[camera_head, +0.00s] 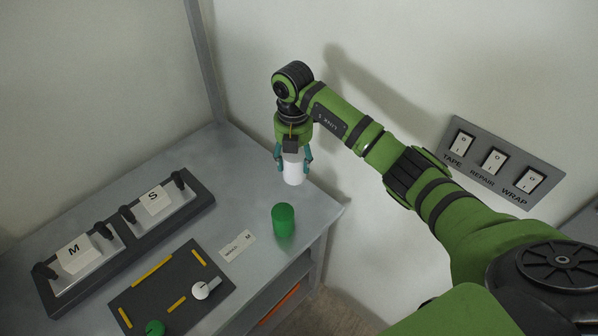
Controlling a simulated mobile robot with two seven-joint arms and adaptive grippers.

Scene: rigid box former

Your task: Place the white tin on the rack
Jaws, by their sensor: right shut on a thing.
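The white tin (293,172) is in the head view, near the far right corner of the grey table (240,160). My right gripper (293,156) points down and is shut on the tin, with a teal finger on each side of it. The tin hangs upright and appears to be above the table; its exact height is hard to judge. A green cylinder (283,221) stands just nearer to me, apart from the tin. I cannot tell for sure which thing is the rack. My left gripper is not in view.
A dark panel with M and S plates (75,255) lies on the left of the table. A dark control board (140,300) with yellow strips and two knobs is in front. A label card (238,245) lies beside it. A switch panel (500,162) is on the right wall.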

